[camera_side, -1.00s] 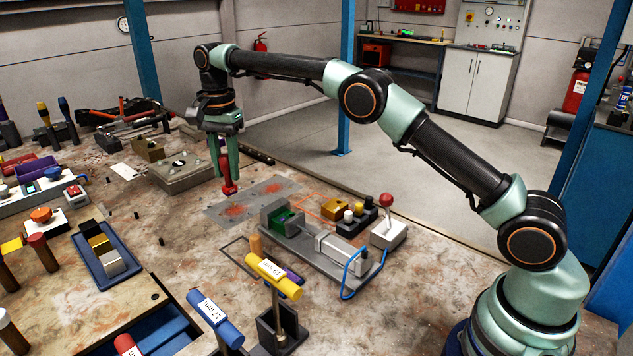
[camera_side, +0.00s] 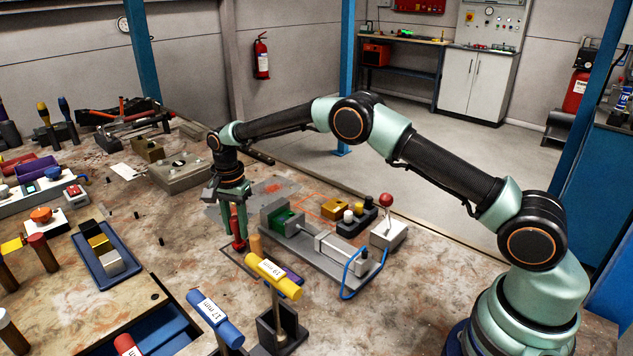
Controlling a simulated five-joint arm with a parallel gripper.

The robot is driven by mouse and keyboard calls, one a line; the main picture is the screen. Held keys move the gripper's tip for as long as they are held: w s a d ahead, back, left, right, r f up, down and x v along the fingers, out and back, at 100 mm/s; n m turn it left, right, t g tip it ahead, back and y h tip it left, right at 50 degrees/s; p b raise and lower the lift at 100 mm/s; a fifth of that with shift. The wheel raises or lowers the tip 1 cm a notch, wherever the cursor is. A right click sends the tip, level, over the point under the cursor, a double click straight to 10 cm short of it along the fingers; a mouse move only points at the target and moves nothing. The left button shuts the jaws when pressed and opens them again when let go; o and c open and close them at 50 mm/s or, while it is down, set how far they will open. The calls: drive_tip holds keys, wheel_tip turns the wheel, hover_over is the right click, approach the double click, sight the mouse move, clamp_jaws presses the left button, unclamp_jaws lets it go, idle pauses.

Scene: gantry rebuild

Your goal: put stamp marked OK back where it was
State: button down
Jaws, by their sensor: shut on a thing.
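My gripper (camera_side: 234,222) points down, shut on a red stamp (camera_side: 238,240) with a dark red base. The stamp hangs upright near the left end of a thin dark outline (camera_side: 228,252) on the bench. I cannot read any mark on the stamp, and cannot tell whether its base touches the bench. A tan handle (camera_side: 256,243) stands just right of the stamp, and a purple piece (camera_side: 292,275) shows partly behind the yellow T-handle.
A grey plate (camera_side: 285,188) with red smudges lies behind the gripper. A clamp fixture (camera_side: 320,245) stands close on the right. A yellow T-handle marked 19 mm (camera_side: 274,275) stands in front. The bench to the left of the stamp is fairly clear.

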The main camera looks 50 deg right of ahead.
drive_tip(key=shift+f, duration=0.2)
drive_tip(key=c, duration=0.6)
unclamp_jaws()
